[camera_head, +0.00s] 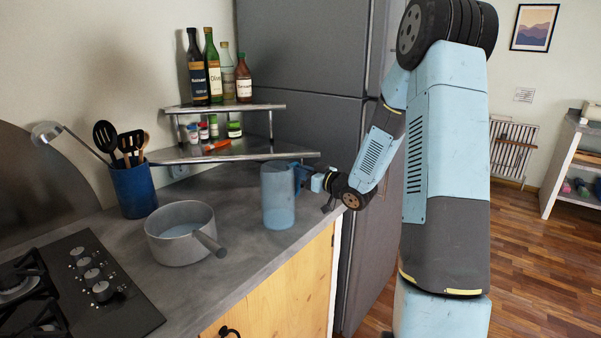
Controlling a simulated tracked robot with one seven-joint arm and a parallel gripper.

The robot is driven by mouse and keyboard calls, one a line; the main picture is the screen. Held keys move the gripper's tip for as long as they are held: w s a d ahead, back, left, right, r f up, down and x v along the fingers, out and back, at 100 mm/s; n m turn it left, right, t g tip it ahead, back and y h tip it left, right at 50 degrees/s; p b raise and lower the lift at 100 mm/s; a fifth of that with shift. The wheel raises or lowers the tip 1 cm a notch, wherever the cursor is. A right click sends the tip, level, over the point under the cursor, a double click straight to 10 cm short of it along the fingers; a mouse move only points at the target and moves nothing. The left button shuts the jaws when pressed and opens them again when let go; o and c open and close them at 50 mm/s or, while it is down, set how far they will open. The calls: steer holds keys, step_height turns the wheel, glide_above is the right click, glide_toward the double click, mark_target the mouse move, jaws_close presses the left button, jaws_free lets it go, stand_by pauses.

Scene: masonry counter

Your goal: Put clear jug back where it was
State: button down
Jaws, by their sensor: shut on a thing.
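The clear jug (278,200) is a tall, bluish see-through vessel with its handle on the right. It is upright at the right part of the grey counter, near the front edge. I cannot tell whether its base touches the counter. My gripper (308,177) reaches in from the right and is shut on the jug's handle. The fingertips are small and partly hidden by the handle and my wrist.
A blue utensil holder (134,190) and a black stove (75,290) are farther left. A metal corner shelf (230,151) with bottles and jars stands behind. A dark fridge (305,60) is at the back right.

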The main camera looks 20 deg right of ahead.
steer(key=c, duration=1.1)
jaws_free()
steer(key=shift+r, duration=0.1)
steer(key=v, duration=1.2)
steer(key=s+r+m+g+h, duration=0.35)
steer(key=s+r+h, duration=0.25)
steer(key=r+h, duration=0.5)
steer(key=s+a+m+g, duration=0.1)
steer(key=s+a+g, duration=0.1)
steer(key=s, duration=0.5)
steer(key=s+a+r+m+g, duration=0.1)
steer(key=s+a+g, duration=0.1)
steer(key=s, duration=0.6)
steer(key=s+a+r+m+g+y, duration=0.1)
steer(key=s+a, duration=0.3)
steer(key=s, duration=0.4)
steer(key=shift+s+g, duration=0.25)
steer(key=shift+g, duration=0.2)
